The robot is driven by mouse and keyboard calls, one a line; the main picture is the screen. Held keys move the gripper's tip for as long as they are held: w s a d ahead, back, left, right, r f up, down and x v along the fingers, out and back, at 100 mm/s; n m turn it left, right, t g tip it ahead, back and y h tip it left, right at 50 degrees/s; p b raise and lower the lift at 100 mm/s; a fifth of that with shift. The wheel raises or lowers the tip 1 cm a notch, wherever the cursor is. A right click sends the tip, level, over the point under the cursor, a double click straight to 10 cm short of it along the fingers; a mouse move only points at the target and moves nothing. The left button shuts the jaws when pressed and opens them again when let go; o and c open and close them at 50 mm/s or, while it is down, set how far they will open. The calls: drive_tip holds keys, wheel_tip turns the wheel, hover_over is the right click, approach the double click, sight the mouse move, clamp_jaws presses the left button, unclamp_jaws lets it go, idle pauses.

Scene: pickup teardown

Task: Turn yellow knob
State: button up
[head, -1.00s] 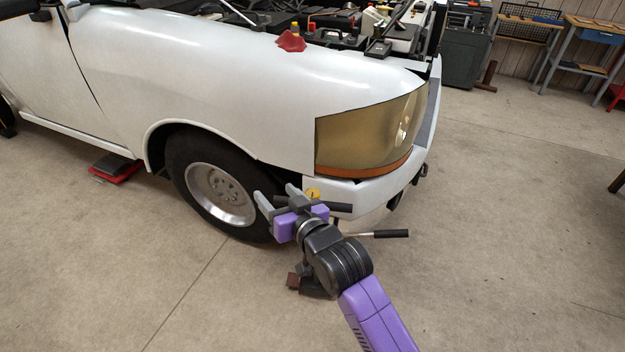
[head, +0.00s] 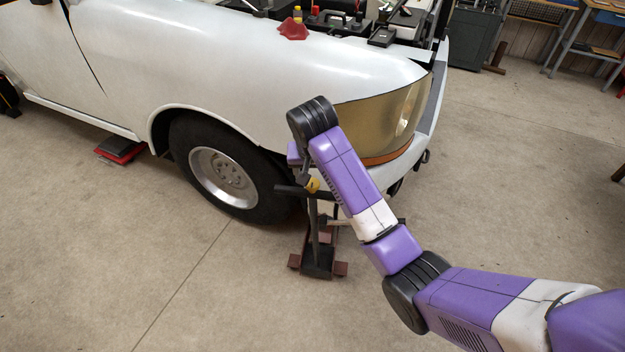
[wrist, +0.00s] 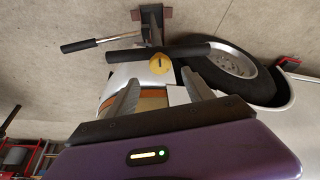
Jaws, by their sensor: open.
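The yellow knob (head: 312,185) sits by the black crossbar handle (head: 288,190) at the top of an upright jack (head: 314,235) in front of the truck's front wheel. In the wrist view the knob (wrist: 160,64) shows a dark slot on its face. My gripper (wrist: 159,78) is open and empty. Its two fingers point toward the knob and flank it in the picture, the knob just past their tips; I see no contact. In the head view my arm hides most of the gripper, which is above the knob.
The white truck's fender (head: 200,70) and headlight (head: 385,120) stand close behind the jack. The front tyre (head: 190,135) is just left of it. A pump handle (wrist: 78,46) sticks out from the jack. The floor to the front is clear.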

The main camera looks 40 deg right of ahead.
sight(312, 182)
drive_tip(key=shift+p+x, duration=0.5)
drive_tip(key=shift+x, duration=3)
clamp_jaws()
